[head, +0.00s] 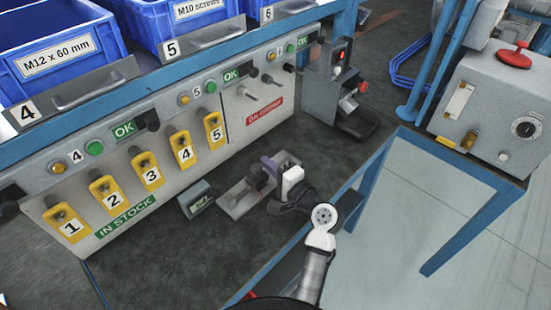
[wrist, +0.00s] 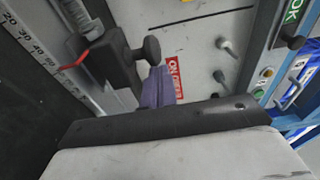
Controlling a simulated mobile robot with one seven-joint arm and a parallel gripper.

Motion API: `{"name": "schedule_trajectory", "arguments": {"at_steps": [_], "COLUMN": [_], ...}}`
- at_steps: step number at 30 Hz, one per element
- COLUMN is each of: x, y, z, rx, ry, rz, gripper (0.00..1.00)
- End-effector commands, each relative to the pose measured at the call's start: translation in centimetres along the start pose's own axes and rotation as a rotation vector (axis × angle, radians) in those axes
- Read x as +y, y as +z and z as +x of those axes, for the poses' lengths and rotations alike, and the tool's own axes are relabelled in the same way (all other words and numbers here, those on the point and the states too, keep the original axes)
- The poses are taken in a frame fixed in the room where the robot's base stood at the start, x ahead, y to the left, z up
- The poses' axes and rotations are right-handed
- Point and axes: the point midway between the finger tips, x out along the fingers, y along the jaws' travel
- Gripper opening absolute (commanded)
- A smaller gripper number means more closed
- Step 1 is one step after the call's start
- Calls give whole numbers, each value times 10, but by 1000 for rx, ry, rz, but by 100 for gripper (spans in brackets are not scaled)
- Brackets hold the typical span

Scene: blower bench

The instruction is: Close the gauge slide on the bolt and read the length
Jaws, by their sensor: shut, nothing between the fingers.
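The length gauge (head: 240,203) lies on the dark bench top, partly hidden behind my gripper in the head view. In the wrist view its scale (wrist: 38,50) runs along the upper left, with numbers from about 20 to 60 and a red pointer (wrist: 75,62). The dark gauge slide (wrist: 112,62) carries a round knob (wrist: 151,49). My gripper (head: 268,166) is shut and empty, its purple fingertips (wrist: 158,88) close beside the slide and knob. I cannot tell whether they touch.
A small display box (head: 197,199) stands left of the gauge, its reading too small to tell. Behind is a panel with yellow numbered tags (head: 152,171), and blue bins (head: 45,50) above. A grey control box (head: 487,110) stands at right.

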Motion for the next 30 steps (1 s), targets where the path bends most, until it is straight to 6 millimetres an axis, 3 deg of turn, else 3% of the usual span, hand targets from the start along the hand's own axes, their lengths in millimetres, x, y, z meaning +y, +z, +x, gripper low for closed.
{"name": "schedule_trajectory", "arguments": {"at_steps": [30], "x": [0], "y": [14], "z": [0], "rx": [-7], "ry": [0], "rz": [1], "gripper": [0]}}
